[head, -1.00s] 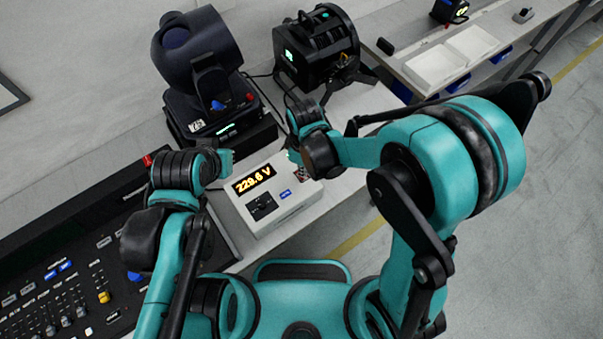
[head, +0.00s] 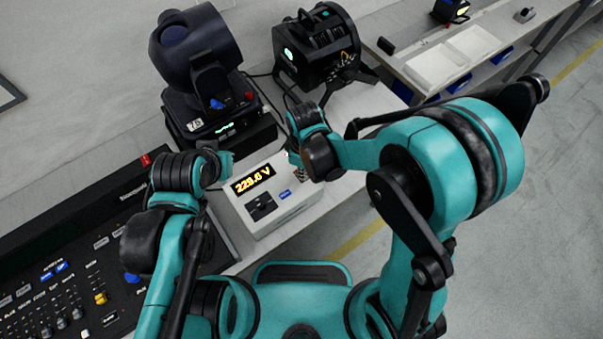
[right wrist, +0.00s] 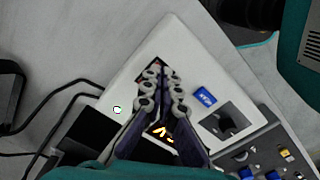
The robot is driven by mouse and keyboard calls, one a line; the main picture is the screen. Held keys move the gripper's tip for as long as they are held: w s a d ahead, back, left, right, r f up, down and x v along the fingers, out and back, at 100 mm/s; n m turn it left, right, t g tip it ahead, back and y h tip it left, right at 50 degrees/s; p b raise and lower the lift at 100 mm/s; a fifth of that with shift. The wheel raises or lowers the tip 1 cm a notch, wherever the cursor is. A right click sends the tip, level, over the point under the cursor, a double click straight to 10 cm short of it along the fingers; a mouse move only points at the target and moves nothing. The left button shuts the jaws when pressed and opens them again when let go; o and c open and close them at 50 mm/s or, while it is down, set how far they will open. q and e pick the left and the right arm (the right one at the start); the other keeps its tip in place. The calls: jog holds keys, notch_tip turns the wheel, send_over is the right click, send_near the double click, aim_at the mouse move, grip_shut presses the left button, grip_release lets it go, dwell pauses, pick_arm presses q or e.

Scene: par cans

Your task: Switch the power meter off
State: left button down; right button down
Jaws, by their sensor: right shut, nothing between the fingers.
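The power meter (head: 287,207) is a white box with a lit orange display (head: 253,179) reading about 229.6 V, a black fitting (head: 261,207) and a small blue label (head: 285,194). In the right wrist view the meter (right wrist: 183,42) lies below my fingers, which partly cover its display. A dark reddish-brown patch (right wrist: 151,74) shows beside the fingertips; it is too covered to tell what it is. My right gripper (head: 293,158) is shut and empty at the meter's far right side; its fingers (right wrist: 162,78) are together. Contact cannot be told. My left gripper (head: 226,160) is left of the meter, its fingers hidden.
A mixing console (head: 70,270) stands left of the meter. A moving-head light (head: 195,55) and another black lamp (head: 315,45) stand behind it. Cables run near the meter's back. White trays (head: 437,68) lie on the bench at the right. The floor at the right is clear.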

jog(key=shift+r, duration=0.1)
jog(key=shift+r+p, duration=2.65)
jog(key=shift+r, duration=0.8)
jog(key=shift+d, duration=0.1)
jog(key=s+d+r+m+t+b, duration=0.2)
jog(key=d+r+m+t+b, duration=0.1)
jog(key=d+m, duration=0.3)
jog(key=s+d+r+m+t+b, duration=0.3)
jog(key=d+m, duration=0.4)
jog(key=d, duration=0.4)
jog(key=shift+d+t+b, duration=0.3)
jog(key=shift+t+b, duration=0.2)
jog(key=shift+b, duration=0.9)
jog(key=shift+s, duration=0.1)
